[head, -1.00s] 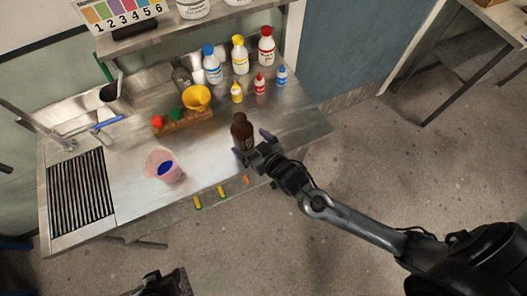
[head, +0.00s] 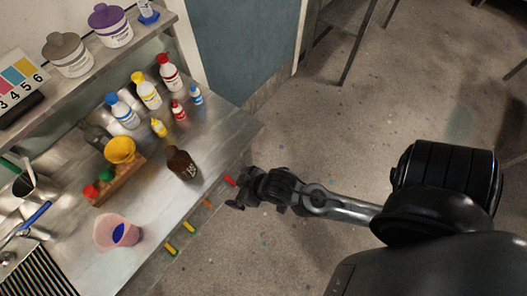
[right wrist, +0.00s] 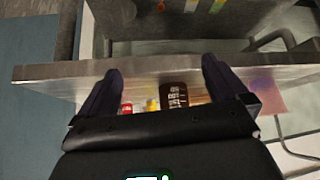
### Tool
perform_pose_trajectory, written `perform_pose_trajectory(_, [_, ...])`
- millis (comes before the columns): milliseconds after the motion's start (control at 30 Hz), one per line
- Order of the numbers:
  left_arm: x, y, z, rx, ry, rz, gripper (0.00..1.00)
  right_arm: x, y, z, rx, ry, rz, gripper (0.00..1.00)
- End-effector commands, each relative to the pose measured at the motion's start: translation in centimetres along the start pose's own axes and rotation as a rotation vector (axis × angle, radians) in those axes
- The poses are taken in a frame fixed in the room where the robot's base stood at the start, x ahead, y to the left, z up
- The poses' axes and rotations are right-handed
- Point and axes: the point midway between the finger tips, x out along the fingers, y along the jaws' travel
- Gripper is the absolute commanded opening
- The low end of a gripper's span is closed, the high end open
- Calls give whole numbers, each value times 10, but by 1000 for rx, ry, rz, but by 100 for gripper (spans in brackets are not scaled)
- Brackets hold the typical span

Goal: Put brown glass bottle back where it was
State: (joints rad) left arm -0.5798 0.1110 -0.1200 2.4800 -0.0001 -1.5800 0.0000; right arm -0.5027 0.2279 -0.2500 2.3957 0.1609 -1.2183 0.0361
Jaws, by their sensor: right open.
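The brown glass bottle (head: 182,164) stands on the steel counter (head: 210,150) near its front edge, with a dark cap and a printed label. It also shows in the right wrist view (right wrist: 174,95), beyond the counter edge and between the finger directions. My right gripper (head: 236,192) is off the counter's front edge, to the right of the bottle and apart from it. Its two fingers (right wrist: 160,82) are spread with nothing between them. My left gripper is not in view.
A pink beaker (head: 112,232) with blue inside stands left of the bottle. A yellow funnel (head: 120,149) sits at a wooden rack (head: 118,186). Small bottles (head: 158,128) and larger white bottles (head: 146,90) stand behind. A shelf (head: 100,70) overhangs the back. Open floor lies right.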

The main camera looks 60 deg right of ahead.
Motion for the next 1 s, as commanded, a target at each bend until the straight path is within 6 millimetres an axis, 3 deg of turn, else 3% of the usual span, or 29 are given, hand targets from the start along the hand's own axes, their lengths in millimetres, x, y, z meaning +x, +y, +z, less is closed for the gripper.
perform_pose_trajectory(133, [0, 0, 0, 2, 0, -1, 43, -20, 9, 38, -13, -196, 6, 100])
perform_pose_trajectory(333, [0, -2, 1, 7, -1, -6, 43, -36, 16, 63, -30, -324, 15, 100])
perform_pose_trajectory(767, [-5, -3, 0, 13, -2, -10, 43, -41, 16, 62, -32, -333, 16, 100])
perform_pose_trajectory(1000, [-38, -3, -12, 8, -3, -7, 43, -69, 16, 40, -32, -333, 15, 100])
